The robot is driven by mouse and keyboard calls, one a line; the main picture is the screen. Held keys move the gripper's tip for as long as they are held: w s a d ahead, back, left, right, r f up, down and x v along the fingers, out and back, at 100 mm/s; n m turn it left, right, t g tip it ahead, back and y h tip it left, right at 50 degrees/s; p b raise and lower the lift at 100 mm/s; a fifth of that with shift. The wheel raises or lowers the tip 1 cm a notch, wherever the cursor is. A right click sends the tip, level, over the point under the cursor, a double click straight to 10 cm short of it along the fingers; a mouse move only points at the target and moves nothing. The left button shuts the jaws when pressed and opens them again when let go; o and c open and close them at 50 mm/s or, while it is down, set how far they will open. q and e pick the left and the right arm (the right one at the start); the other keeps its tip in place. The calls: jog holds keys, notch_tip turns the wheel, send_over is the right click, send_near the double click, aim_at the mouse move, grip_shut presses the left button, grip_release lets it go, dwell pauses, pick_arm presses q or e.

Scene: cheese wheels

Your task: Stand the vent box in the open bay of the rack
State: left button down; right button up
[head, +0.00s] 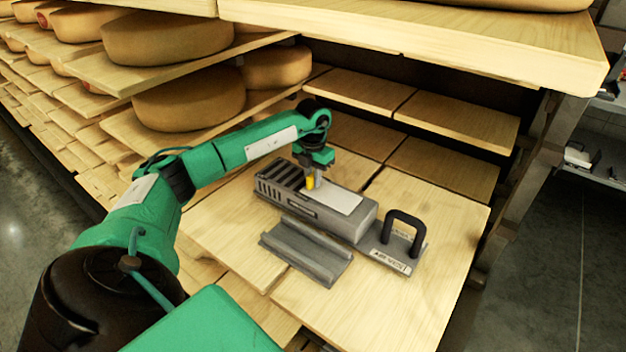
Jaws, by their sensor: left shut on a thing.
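A long grey box with dark vent slots at its left end, which I take as the vent box (366,222), lies on a wooden board. A pale panel covers part of its top. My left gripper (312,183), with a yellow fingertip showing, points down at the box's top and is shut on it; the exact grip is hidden. A grey channel-shaped rail piece (305,252) lies in front of the box. A grey plate with a black handle (403,232) and a printed label sits at its right end; I cannot tell if they are joined. My right gripper is not in view.
The wooden board (400,310) is clear at front right. Behind it are empty shelf boards (458,122) under an overhanging upper shelf (420,30). Cheese wheels (190,100) fill the shelves at left. A dark post (535,160) stands at right.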

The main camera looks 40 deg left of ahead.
pick_arm(q)
jog(key=shift+w+f, duration=0.1)
jog(key=shift+f, duration=0.6)
jog(key=c, duration=1.4)
grip_release()
jog(key=shift+f, duration=0.1)
jog(key=shift+o, duration=0.2)
